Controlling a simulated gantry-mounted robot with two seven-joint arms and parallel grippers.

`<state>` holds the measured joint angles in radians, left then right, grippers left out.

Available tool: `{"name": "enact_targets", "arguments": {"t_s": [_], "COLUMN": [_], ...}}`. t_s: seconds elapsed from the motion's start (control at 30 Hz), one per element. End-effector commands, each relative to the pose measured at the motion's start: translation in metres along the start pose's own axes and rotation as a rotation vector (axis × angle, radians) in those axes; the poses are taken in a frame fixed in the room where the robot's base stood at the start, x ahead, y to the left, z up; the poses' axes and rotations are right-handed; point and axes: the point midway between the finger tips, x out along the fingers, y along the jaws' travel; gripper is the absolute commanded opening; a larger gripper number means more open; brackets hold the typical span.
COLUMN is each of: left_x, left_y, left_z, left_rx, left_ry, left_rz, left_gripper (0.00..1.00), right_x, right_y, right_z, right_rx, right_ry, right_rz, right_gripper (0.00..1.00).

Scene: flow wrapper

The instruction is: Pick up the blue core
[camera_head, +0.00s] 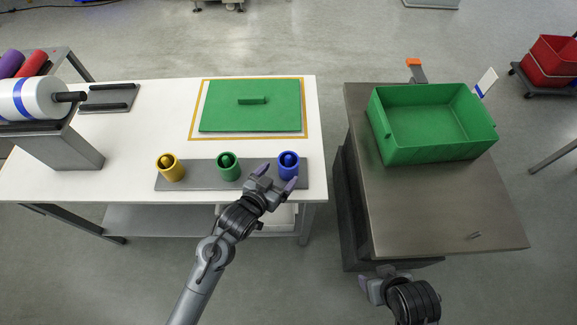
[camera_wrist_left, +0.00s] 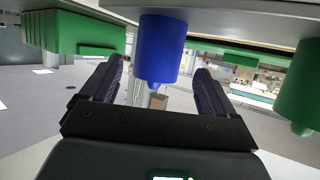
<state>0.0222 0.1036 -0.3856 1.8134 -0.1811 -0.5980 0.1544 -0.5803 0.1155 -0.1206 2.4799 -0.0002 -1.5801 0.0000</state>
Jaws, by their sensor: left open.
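The blue core (camera_head: 288,170) stands upright at the right end of a grey rack (camera_head: 200,178) on the white table. My left gripper (camera_head: 277,177) is open beside it, on its near side, with one finger left of it and one toward the right. In the left wrist view, which looks upside down, the blue core (camera_wrist_left: 160,50) shows between the two spread fingers (camera_wrist_left: 158,88); I cannot tell whether they touch it. My right gripper (camera_head: 376,283) is low by the metal table's front edge; its fingertips are too small to read.
A green core (camera_head: 228,172) and a yellow core (camera_head: 171,173) stand on the same rack to the left. A green lid-like panel (camera_head: 250,118) lies behind. A green crate (camera_head: 438,155) sits on the metal table (camera_head: 430,215).

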Motion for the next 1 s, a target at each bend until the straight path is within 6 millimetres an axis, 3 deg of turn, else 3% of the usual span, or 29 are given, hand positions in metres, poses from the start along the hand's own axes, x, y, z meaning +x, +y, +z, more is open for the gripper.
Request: {"name": "enact_targets", "arguments": {"t_s": [0.27, 0.63, 0.93, 1.0], "left_x": [0.017, 0.059, 0.063, 0.063], "left_y": [0.001, 0.002, 0.001, 0.001], "left_z": [0.0, -0.002, -0.003, -0.003], "left_rx": [-0.001, 0.0, 0.0, 0.0], "left_ry": [0.0, 0.0, -0.001, -0.001], "left_rz": [0.0, 0.0, -0.001, -0.001], "left_gripper": [0.89, 0.89, 0.89, 0.81], "right_x": [0.006, 0.021, 0.021, 0.021], "right_y": [0.003, 0.001, 0.0, -0.001], "right_z": [0.002, 0.007, 0.006, 0.006], "right_rx": [-0.01, -0.006, 0.0, 0.001], "right_ry": [-0.001, 0.0, 0.001, 0.001], "right_rz": [0.009, 0.006, 0.001, 0.0], "right_gripper": [0.58, 0.58, 0.58, 0.58]}}
